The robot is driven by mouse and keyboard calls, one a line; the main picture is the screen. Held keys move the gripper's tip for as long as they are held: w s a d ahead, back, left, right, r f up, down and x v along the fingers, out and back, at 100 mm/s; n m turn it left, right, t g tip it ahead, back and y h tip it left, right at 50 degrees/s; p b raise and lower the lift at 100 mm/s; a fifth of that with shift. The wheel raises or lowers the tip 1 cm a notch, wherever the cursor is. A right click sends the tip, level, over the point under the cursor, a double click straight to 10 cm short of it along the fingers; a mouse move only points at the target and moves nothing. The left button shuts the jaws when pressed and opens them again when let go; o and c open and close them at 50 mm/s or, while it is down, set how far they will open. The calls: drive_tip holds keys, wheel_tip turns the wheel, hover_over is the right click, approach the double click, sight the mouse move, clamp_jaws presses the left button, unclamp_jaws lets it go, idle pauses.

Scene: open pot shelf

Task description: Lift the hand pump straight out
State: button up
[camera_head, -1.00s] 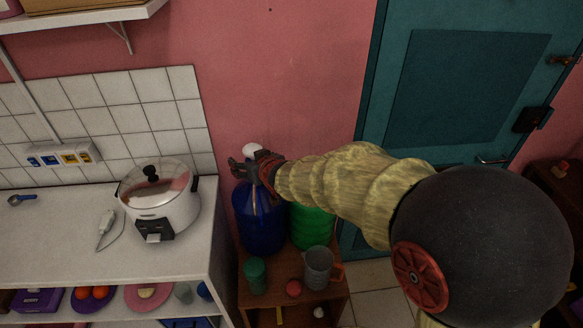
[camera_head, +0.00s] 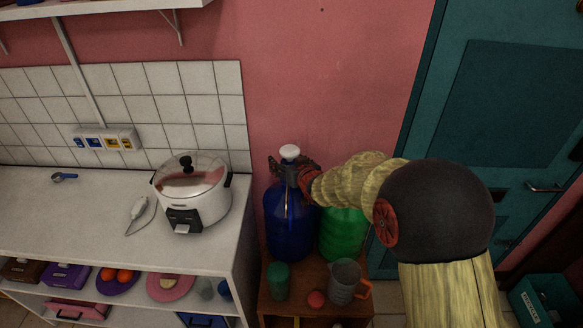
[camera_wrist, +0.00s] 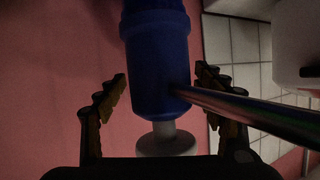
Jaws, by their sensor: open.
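The hand pump (camera_head: 289,152) stands upright on the blue water bottle (camera_head: 290,232), its white knob showing above my gripper (camera_head: 289,170). The thin spout hangs down in front of the bottle. In the wrist view, the pump's blue body (camera_wrist: 155,60) lies between the two fingers of my gripper (camera_wrist: 163,100), with the white plunger nearest the palm and the metal spout crossing to the right. The fingers are apart, with a gap on each side of the pump. Where the pump meets the bottle neck is hidden by my gripper in the head view.
A green bottle (camera_head: 343,236) stands close on the right, partly behind my arm. A green cup (camera_head: 278,280), a grey jug (camera_head: 344,280) and a red ball (camera_head: 316,299) are in front on the wooden stand. A rice cooker (camera_head: 207,204) sits on the counter left.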

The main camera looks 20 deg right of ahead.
drive_tip(key=shift+w+a+f, duration=0.1)
drive_tip(key=shift+w+f, duration=0.15)
drive_tip(key=shift+w, duration=0.45)
drive_tip(key=shift+c, duration=1.4)
drive_tip(key=c, duration=1.5)
drive_tip(key=o, duration=1.7)
drive_tip(key=shift+s, duration=0.1)
drive_tip(key=v, duration=1.2)
drive_tip(key=shift+r, duration=0.2)
